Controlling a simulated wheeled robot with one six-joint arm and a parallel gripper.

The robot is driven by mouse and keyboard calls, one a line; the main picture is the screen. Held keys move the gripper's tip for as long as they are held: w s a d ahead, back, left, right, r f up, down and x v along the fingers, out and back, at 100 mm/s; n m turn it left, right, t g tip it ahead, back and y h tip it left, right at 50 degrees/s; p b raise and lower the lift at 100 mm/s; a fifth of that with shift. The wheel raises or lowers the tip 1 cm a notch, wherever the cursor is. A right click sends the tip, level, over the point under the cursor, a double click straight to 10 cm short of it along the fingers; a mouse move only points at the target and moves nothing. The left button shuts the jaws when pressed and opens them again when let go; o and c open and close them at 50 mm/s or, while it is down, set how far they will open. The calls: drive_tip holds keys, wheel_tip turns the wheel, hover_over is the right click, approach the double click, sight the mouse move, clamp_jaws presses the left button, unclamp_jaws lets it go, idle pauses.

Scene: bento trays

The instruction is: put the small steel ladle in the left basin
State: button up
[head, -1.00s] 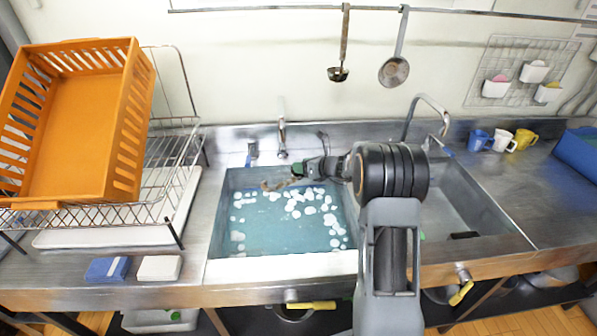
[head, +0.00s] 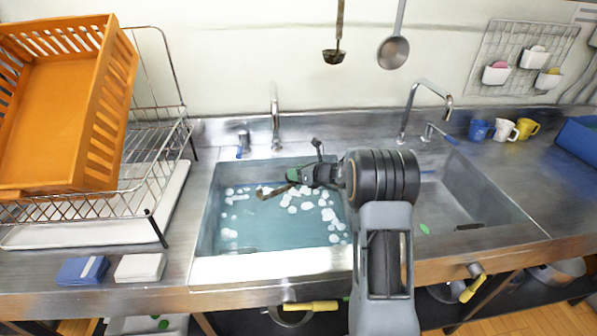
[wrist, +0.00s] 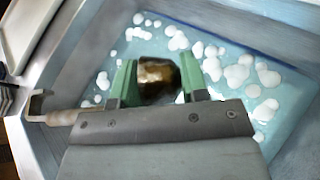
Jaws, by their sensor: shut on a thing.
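My gripper (head: 288,184) is over the left basin (head: 207,222), which holds bluish water with white foam patches. It is shut on a small ladle (head: 268,191). In the wrist view, the ladle's brownish, shiny metal bowl (wrist: 158,78) shows between the green fingertips. A handle with a hooked end (wrist: 64,118) sticks out to the left, and its middle is hidden behind my gripper. I cannot tell whether the ladle touches the water.
Two other ladles (head: 334,56) (head: 393,52) hang on the wall. Taps (head: 275,125) stand behind the basins. The right basin (head: 480,190) has no foam. An orange crate (head: 70,110) sits on the rack at left. Cups (head: 503,131) stand at right.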

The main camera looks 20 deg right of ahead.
drive_tip(key=shift+f+b, duration=0.7)
drive_tip(key=shift+f, duration=0.6)
drive_tip(key=o, duration=1)
drive_tip(key=v, duration=1.4)
drive_tip(key=shift+a, duration=0.1)
